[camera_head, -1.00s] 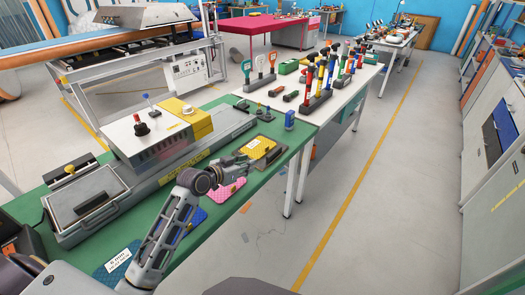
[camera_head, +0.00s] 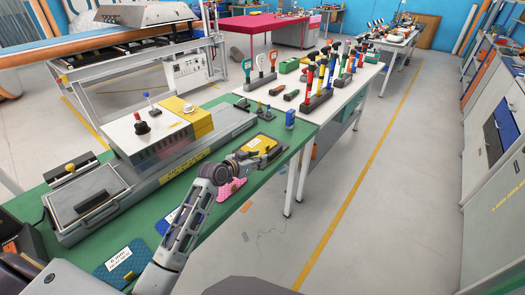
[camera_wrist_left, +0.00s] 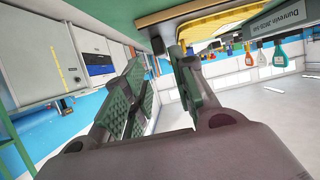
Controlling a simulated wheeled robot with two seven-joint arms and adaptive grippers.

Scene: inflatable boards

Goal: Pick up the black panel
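A panel (camera_head: 265,141) with a yellow top face and dark edges lies on the green table (camera_head: 292,140) near its right corner. It is the only panel with black parts that I can make out. In the left wrist view its dark slab edge (camera_wrist_left: 200,19) and yellow face show at the top, close to the fingertips. My left gripper (camera_head: 265,158) is at the panel's near side. The wrist view shows its two green-padded fingers (camera_wrist_left: 157,58) apart, with the slab's end near the gap. I cannot tell whether they touch it. My right gripper is not in view.
A pink patterned sheet (camera_head: 236,186) lies under my left wrist, and a blue labelled sheet (camera_head: 119,263) lies nearer. A long grey machine (camera_head: 225,135) runs behind. A blue upright item (camera_head: 290,118) stands past the panel. The floor to the right is open.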

